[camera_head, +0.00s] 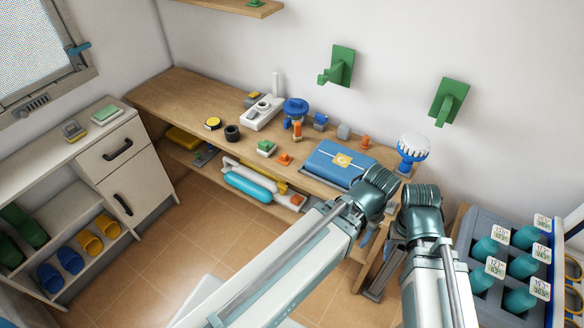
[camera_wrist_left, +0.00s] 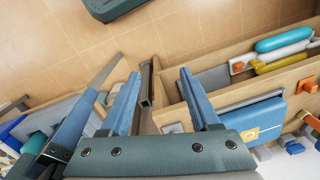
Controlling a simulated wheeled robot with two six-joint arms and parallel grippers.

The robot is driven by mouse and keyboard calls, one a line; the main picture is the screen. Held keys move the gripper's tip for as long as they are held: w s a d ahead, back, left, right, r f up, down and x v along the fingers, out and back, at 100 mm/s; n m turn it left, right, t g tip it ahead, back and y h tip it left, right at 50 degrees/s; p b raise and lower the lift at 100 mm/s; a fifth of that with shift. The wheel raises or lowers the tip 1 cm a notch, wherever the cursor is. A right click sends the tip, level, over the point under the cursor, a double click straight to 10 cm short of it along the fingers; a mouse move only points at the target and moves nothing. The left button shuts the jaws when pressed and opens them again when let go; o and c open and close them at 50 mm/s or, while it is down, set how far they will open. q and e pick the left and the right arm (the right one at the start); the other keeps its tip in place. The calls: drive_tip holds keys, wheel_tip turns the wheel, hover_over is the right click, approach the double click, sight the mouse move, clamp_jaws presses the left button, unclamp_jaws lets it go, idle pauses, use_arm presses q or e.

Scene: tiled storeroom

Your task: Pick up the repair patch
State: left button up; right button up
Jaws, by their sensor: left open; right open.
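A small yellow-and-white square (camera_head: 342,160), which looks like the repair patch, lies flat on a blue case (camera_head: 322,169) on the wooden bench. It also shows on the case at the right of the left wrist view (camera_wrist_left: 250,133). My left gripper (camera_wrist_left: 160,76) is open and empty, with its fingers beside the case, past the bench end. In the head view its wrist hides most of it. My right gripper (camera_head: 391,250) is largely hidden behind its own wrist, right of the case; it is open, and nothing shows in it.
The wooden bench (camera_head: 185,93) also holds a blue-and-white brush (camera_head: 412,148), a blue stand (camera_head: 295,107) and several small parts. A grey crate (camera_head: 463,240) of teal bottles stands at the right. Green brackets (camera_head: 341,66) stick out from the wall. Tiled floor in front is clear.

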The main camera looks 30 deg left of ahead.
use_arm(q)
drive_tip(key=w+a+f+t+h+b, duration=0.2)
drive_tip(key=w+a+f+h+b, duration=0.1)
drive_tip(key=w+a+f+b, duration=0.3)
drive_tip(key=n+t+y+b, duration=0.1)
drive_tip(key=n+t+b, duration=0.2)
drive_tip(key=t+b, duration=1.05)
approach(283, 157)
drive_tip(key=shift+g, duration=0.95)
drive_tip(key=b+x, duration=0.4)
drive_tip(key=shift+w+a+r, duration=0.15)
drive_tip(key=shift+w+r, duration=0.2)
drive_tip(key=shift+w+b, duration=0.3)
drive_tip(key=shift+w, duration=0.05)
drive_tip(key=x, duration=0.2)
drive_tip(key=b+x, duration=0.1)
drive_tip(key=x, duration=0.2)
drive_tip(key=shift+w+r, duration=0.15)
drive_tip(key=shift+w, duration=0.15)
drive_tip(key=shift+s+r, duration=0.1)
